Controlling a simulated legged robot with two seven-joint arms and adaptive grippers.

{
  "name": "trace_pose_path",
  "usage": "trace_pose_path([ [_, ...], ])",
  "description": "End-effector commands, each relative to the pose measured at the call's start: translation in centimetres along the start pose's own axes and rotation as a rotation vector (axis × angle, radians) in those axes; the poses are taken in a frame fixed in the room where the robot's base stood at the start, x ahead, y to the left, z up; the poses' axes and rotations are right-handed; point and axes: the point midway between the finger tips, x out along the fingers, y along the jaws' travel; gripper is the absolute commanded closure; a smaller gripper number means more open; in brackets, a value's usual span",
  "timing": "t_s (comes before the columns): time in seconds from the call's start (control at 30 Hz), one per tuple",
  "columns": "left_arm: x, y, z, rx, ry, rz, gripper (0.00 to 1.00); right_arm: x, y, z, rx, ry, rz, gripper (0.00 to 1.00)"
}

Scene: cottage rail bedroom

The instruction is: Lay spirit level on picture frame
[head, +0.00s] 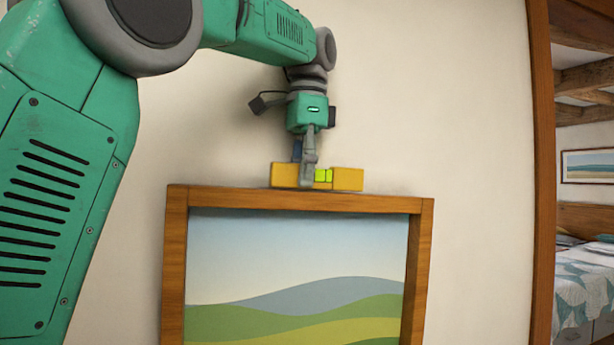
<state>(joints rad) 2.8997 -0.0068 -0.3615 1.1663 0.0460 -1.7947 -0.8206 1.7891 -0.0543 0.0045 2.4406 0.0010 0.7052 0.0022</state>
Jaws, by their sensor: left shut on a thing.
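A yellow spirit level (347,179) with a bright green vial sits at the top edge of the picture frame (300,200), near its middle. Its underside meets or nearly meets the frame's top; I cannot tell whether it touches. My left gripper (308,183) comes down from above and is shut on the level, its fingers hiding part of the level's left half. The frame is brown wood around a painting of green hills and blue sky, and its top slopes slightly down to the right. My right gripper is not in view.
The plain cream wall (455,110) around the frame is clear. A wooden post (542,170) stands at the right. Beyond it are a bed (585,270) with a patterned cover, a small picture (588,166) and ceiling beams.

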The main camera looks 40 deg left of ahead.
Motion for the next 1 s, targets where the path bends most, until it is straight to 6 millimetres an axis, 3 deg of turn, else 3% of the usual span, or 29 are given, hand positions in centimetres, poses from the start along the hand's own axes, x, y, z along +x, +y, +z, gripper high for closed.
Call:
trace_pose_path([
  [0.13, 0.1, -0.1, -0.2, 0.001, -0.001, 0.001, 1.00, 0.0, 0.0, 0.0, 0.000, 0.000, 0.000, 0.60],
  [0.17, 0.1, -0.1, -0.2, 0.001, -0.001, 0.001, 0.70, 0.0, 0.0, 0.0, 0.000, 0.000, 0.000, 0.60],
  [0.2, 0.1, -0.1, -0.2, 0.001, -0.001, 0.001, 0.56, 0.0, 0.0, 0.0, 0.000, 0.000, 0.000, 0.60],
  [0.67, -0.1, -0.1, -0.2, 0.001, -0.001, 0.000, 0.56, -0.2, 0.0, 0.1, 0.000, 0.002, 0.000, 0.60],
  [0.9, -2.9, 0.0, -0.1, 0.001, -0.001, -0.002, 0.56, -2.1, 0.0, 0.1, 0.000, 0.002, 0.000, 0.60],
  [1.0, -3.4, 1.8, -0.1, 0.002, 0.000, -0.004, 0.56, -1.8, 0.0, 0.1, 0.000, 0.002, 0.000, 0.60],
])
